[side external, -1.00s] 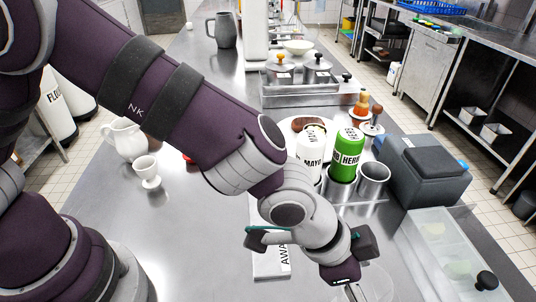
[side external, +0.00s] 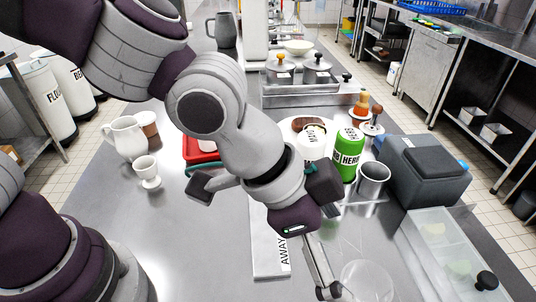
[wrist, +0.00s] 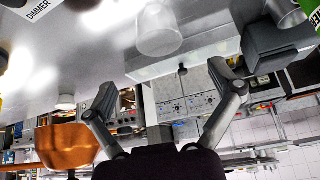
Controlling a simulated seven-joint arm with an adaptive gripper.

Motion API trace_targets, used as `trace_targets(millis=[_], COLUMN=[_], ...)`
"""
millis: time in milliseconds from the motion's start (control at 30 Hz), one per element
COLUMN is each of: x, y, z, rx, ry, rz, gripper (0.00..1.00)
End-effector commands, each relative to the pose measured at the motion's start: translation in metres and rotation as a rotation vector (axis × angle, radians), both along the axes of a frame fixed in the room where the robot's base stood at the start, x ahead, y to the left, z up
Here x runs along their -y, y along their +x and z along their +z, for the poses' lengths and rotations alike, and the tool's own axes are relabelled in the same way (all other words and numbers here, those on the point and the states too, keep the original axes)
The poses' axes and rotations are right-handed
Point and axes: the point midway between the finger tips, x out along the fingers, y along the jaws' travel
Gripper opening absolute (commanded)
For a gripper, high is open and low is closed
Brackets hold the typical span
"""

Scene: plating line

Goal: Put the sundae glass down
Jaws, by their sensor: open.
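The sundae glass (side external: 368,281) is clear and faint at the bottom edge of the side external view, on the steel counter. In the wrist view a clear glass (wrist: 159,30) shows near the top centre, beyond the fingertips. My gripper (side external: 325,282) is just left of the glass in the side external view, tilted downward. In the wrist view my gripper (wrist: 168,88) has its two fingers spread wide with nothing between them. The glass's base is hard to make out.
A white strip lettered AWAY (side external: 270,245) lies left of the gripper. A mayo bottle (side external: 312,142), green herb bottle (side external: 347,155) and metal cup (side external: 373,180) stand behind. A clear-lidded container (side external: 440,250) is at right. The counter's left front is open.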

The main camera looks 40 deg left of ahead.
Motion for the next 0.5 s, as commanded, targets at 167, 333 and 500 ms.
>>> trace_targets(millis=[167, 333, 500], x=[-0.011, -0.047, -0.168], y=[-0.008, 0.003, 0.007], z=[0.022, 0.038, 0.059], rx=[0.000, 0.006, -0.012], ry=[-0.002, 0.011, 0.046], rz=[-0.001, 0.107, 0.532], gripper=[0.90, 0.90, 0.90])
